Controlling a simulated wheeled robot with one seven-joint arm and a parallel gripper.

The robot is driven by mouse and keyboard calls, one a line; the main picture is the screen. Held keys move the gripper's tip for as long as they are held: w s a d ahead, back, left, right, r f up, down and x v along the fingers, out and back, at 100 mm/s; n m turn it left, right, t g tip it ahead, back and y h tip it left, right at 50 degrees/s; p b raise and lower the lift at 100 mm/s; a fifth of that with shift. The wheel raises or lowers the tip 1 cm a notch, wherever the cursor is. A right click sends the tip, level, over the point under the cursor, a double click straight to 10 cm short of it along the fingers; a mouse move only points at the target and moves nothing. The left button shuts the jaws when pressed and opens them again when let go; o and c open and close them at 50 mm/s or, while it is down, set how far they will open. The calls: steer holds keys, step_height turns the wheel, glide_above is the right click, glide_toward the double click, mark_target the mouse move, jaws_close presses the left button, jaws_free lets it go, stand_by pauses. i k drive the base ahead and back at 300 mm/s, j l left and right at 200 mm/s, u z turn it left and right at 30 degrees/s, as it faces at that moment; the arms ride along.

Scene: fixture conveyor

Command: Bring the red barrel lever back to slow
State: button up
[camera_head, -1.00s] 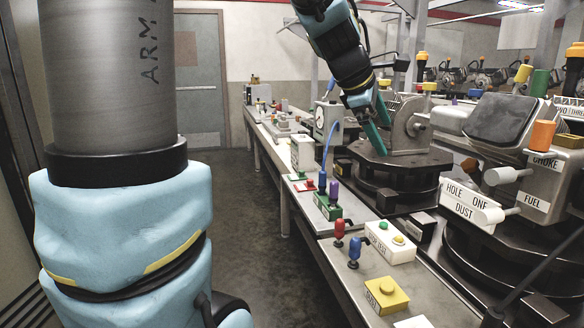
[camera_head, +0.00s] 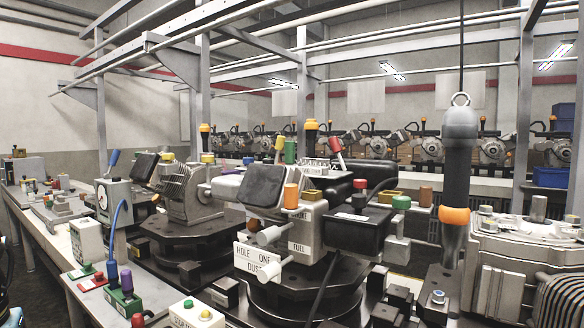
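A red cylindrical handle (camera_head: 336,146) stands tilted on a thin stem at the back of the middle fixture, behind a small labelled plate (camera_head: 313,166). Another red knob (camera_head: 138,320) is at the bottom edge, partly cut off, by the front control boxes. I cannot tell for certain which red handle is the barrel lever, and no "slow" mark is readable. My gripper is not in view.
The fixture carries an orange barrel (camera_head: 291,192), a green barrel (camera_head: 290,151) and a HOLE ONE DUST plate (camera_head: 257,259). A grey and orange hanging tool (camera_head: 457,165) stands to the right. Grey posts rise behind the conveyor.

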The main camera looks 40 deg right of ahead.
mark_target(334, 142)
steer(key=z, duration=1.4)
